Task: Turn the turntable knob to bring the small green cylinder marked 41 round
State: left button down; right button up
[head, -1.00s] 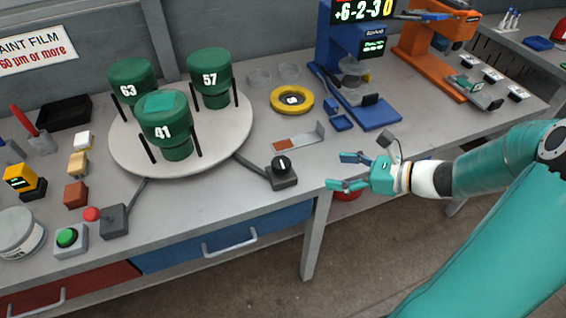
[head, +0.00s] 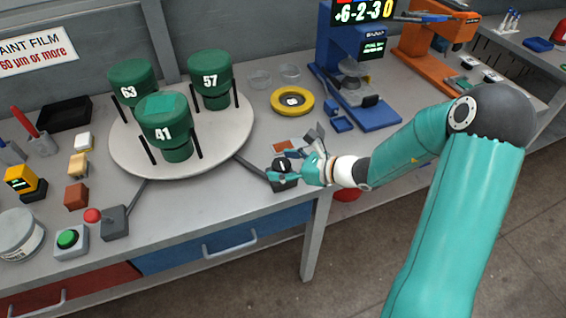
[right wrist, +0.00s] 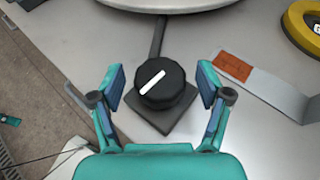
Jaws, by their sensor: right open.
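The green cylinder marked 41 (head: 166,128) stands at the front of the round pale turntable (head: 225,147). Cylinders marked 63 (head: 131,80) and 57 (head: 209,72) stand behind it, left and right. The black turntable knob (head: 279,166) sits on a dark base at the end of a bar from the turntable. In the right wrist view the knob (right wrist: 160,84) has a white line slanting up to the right. My right gripper (head: 281,163) is at the knob, its open fingers on either side with gaps. My left gripper is not in view.
A metal strip with an orange-brown patch (right wrist: 234,66) lies right of the knob. A yellow ring (head: 292,101) lies behind it. A control box with a red-topped lever (head: 113,222) and a green button box (head: 70,240) are at the front left.

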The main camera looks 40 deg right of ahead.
jog(key=shift+w+a+f, duration=0.1)
jog(key=shift+w+a, duration=0.05)
jog(key=shift+w, duration=0.1)
jog(key=c, duration=1.2)
jog(key=shift+o, duration=0.2)
jog(key=shift+n+g+y+p, duration=0.4)
jog(key=shift+n+y, duration=0.2)
jog(key=o, duration=1.2)
jog(key=shift+c, duration=0.2)
